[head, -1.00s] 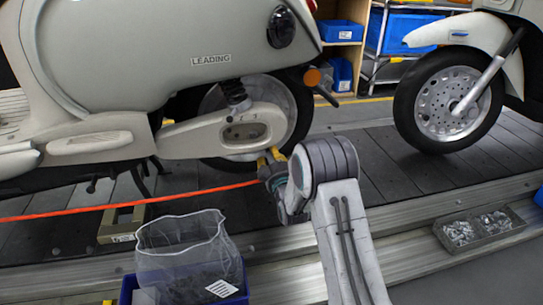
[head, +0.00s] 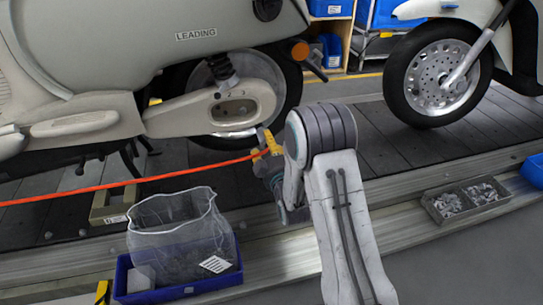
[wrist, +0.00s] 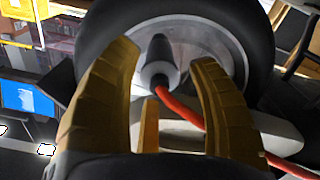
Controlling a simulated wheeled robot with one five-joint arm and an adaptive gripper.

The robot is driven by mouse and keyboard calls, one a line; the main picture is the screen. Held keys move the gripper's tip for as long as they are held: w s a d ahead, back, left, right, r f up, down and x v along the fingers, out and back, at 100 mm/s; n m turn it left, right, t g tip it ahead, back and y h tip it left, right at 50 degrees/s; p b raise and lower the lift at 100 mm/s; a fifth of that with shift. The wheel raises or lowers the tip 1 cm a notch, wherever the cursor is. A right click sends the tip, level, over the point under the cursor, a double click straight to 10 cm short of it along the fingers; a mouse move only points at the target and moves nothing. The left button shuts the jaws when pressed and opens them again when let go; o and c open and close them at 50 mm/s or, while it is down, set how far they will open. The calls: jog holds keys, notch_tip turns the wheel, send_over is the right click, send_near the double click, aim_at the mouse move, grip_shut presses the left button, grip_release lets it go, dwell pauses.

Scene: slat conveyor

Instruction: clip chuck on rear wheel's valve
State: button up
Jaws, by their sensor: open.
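The chuck (wrist: 157,73), a dark and grey piece on a red hose (wrist: 183,110), shows between my gripper's spread yellow fingers in the wrist view. The rear wheel (wrist: 225,28) is behind it. I cannot tell whether the chuck sits on the valve; the valve itself is not clearly seen. The red hose (head: 120,184) runs from the left edge to my gripper, where the chuck is hidden.
The pale scooter stands on the slat conveyor (head: 395,165). A blue bin (head: 195,288) with a clear bag is at the front left, near a beige block (head: 105,210). A parts tray (head: 465,203) lies on the right rail. A front wheel (head: 440,85) stands farther right.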

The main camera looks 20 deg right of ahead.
jog(key=shift+s, duration=2.3)
jog(key=shift+r, duration=0.1)
